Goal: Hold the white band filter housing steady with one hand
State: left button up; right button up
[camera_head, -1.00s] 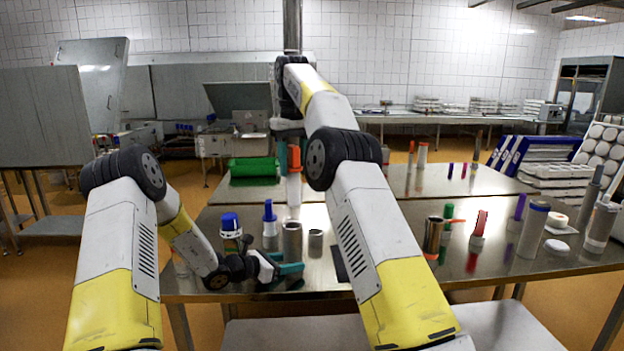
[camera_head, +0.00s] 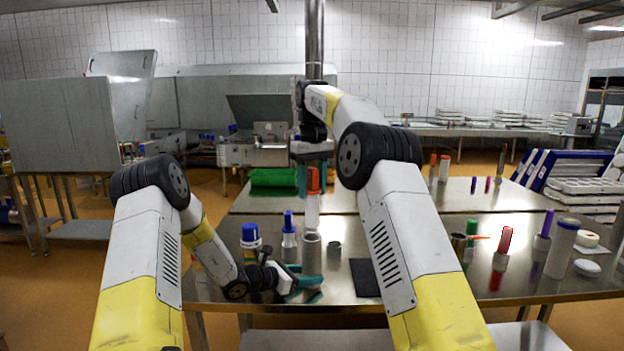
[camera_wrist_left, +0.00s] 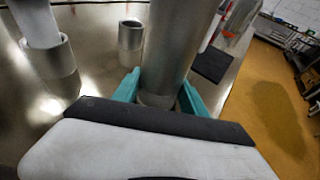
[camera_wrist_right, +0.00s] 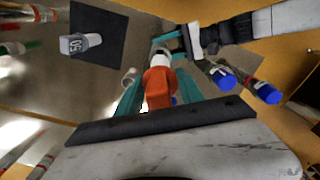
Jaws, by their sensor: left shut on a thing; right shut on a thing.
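My left gripper (camera_head: 308,287) is shut low around an upright grey cylinder (camera_head: 311,250) on the steel table. I take this cylinder as the filter housing; no white band shows on it. In the left wrist view the cylinder (camera_wrist_left: 172,45) stands between the teal fingers and its top is out of frame. My right gripper (camera_head: 313,165) is shut on a white tube (camera_head: 312,212) with an orange-red cap (camera_wrist_right: 158,88). The tube hangs upright over the cylinder, its lower end close to the rim; I cannot tell whether they touch.
A blue-capped jar (camera_head: 250,236) and a blue-topped grey piece (camera_head: 289,232) stand left of the cylinder. A small grey cup (camera_head: 334,249) stands right of it, then a flat black mat (camera_head: 365,278). Several coloured markers and tubes stand at the right.

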jog(key=shift+f, duration=6.4)
jog(key=o, duration=1.5)
notch_tip(320, 180, up, 12)
